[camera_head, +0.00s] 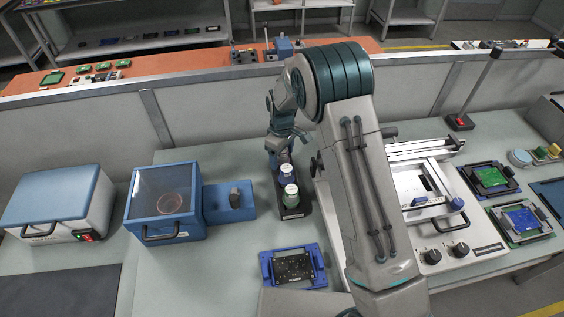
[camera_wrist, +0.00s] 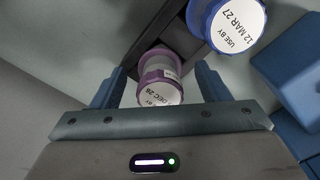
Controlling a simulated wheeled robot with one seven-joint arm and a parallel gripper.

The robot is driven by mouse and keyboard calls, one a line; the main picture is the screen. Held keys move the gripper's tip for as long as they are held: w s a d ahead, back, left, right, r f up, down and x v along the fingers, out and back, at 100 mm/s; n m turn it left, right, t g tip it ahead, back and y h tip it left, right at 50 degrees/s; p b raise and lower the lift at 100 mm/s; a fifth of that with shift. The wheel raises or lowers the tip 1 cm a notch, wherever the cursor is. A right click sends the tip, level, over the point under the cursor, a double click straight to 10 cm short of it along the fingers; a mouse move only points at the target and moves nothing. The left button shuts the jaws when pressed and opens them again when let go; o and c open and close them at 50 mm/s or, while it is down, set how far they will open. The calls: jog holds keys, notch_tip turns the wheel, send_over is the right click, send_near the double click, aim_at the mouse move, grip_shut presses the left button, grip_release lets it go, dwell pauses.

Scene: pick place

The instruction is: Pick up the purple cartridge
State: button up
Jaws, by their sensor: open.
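The purple cartridge (camera_wrist: 158,66) is in the wrist view, with a purple body and a white labelled end. It sits at a dark rack (camera_wrist: 160,30). My gripper (camera_wrist: 160,76) is open, with one finger on each side of the cartridge. I cannot tell whether either finger touches it. In the head view my gripper (camera_head: 281,150) is over the far end of the dark rack (camera_head: 294,213), and the purple cartridge is not clearly visible there.
A blue cartridge (camera_wrist: 232,24) stands close beside the purple one in the wrist view. In the head view a blue-capped cartridge (camera_head: 286,170) and a green one (camera_head: 291,191) stand in the rack. A blue box (camera_head: 165,203) is to the left, and a machine (camera_head: 440,235) to the right.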

jog(key=c, duration=1.2)
jog(key=shift+c, duration=0.2)
